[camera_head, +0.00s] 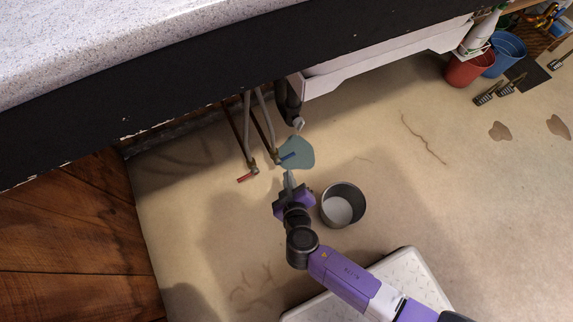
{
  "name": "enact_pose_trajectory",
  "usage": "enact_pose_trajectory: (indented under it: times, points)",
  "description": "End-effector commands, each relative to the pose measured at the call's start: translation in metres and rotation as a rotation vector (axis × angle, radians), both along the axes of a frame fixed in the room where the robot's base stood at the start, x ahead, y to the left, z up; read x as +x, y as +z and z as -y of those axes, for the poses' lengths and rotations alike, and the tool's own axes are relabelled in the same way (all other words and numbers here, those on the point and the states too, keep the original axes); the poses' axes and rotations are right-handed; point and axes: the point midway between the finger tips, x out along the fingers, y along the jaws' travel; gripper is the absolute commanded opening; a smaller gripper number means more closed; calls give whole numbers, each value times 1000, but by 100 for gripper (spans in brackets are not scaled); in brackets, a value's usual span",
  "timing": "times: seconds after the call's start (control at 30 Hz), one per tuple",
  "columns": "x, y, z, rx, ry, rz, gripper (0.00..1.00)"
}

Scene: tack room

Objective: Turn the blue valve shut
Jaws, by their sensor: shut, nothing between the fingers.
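The blue valve (288,156) is a small lever on a brass fitting at the lower end of a pipe under the counter. Its handle points right and slightly up in the picture. A similar valve with a red handle (245,178) sits to its left on another pipe. My gripper (289,174) is shut and empty. In the picture its tips are just below the blue handle; I cannot tell whether they touch it.
A bluish puddle (300,152) lies on the floor behind the blue handle. A grey metal bucket (343,205) stands right of my gripper. The counter (240,75) overhangs the pipes. Red (466,70) and blue (507,53) buckets stand at the far right.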

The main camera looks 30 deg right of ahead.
Motion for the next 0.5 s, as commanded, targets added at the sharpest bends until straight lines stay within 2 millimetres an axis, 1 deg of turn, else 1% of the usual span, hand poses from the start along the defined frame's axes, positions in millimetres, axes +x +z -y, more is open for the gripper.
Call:
enact_pose_trajectory:
  times: [0.17,0.5]
  points:
    - [21,-13,6,4,-1,2,0]
    - [77,-47,24,5,-1,2,0]
